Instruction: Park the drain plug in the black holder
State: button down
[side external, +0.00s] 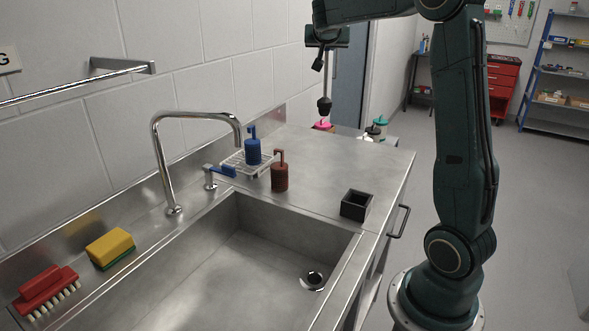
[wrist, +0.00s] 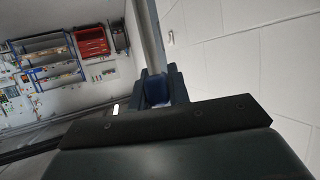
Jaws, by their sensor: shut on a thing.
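My gripper (side external: 322,58) is high above the far end of the steel counter. It appears shut on the drain plug (side external: 324,104), a dark rounded plug that hangs below it on a thin grey stem. The exact grip is too small to make out. The black holder (side external: 355,204), a square open-topped box, stands on the counter at the right front edge and looks empty. In the wrist view my gripper (wrist: 160,88) has its fingers close together, with a bluish patch between them. The plug cannot be made out clearly there.
The sink (side external: 250,255) has an open drain (side external: 313,281). A brown bottle (side external: 280,172), a blue bottle (side external: 253,147) on a wire rack and a curved faucet (side external: 160,150) stand behind it. A sponge (side external: 110,248) and red brush (side external: 45,290) lie left.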

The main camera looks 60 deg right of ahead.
jog(key=shift+s+a, duration=0.2)
jog(key=shift+a, duration=0.25)
jog(key=s+a+m+g+h, duration=0.1)
jog(key=s+a+m+g, duration=0.4)
jog(key=s+a, duration=1.1)
notch_tip(320, 180, down, 16)
jog(key=s+d, duration=0.1)
jog(key=d, duration=0.1)
jog(key=shift+s+r, duration=0.25)
jog(key=shift+f, duration=0.15)
